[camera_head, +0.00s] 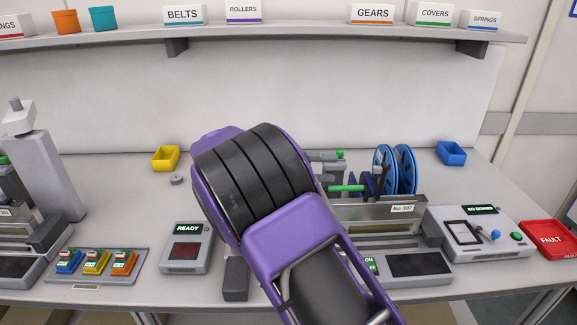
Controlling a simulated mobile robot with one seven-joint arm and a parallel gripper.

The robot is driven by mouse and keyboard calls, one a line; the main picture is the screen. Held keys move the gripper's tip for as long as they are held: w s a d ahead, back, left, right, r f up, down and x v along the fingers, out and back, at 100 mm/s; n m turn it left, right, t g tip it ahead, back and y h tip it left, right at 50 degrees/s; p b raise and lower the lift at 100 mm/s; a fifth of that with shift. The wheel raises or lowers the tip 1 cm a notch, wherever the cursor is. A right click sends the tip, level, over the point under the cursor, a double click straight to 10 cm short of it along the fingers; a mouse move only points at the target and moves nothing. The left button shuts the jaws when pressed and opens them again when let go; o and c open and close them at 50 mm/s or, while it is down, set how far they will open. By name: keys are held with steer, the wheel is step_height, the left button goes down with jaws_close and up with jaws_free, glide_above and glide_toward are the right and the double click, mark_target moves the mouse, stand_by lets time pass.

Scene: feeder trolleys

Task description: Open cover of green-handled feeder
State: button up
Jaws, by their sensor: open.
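The feeder (370,212) stands on the bench right of centre, with a plate marked No 307. A green handle (346,188) lies level across its top. Two blue reels (404,170) stand upright behind it. I cannot make out the cover's edges or how far it is raised; it looks low. My large purple and black arm fills the middle and hides the feeder's left part. My gripper cannot be made out; the arm hides that area.
A NO BOARD console (480,235), a red FAULT box (548,240) and a blue bin (451,153) stand right. A labelled shelf (330,34) runs above.

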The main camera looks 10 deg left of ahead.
steer(key=v, duration=0.7)
steer(key=shift+s+a, duration=0.1)
steer(key=shift+a, duration=0.3)
steer(key=shift+r, duration=0.15)
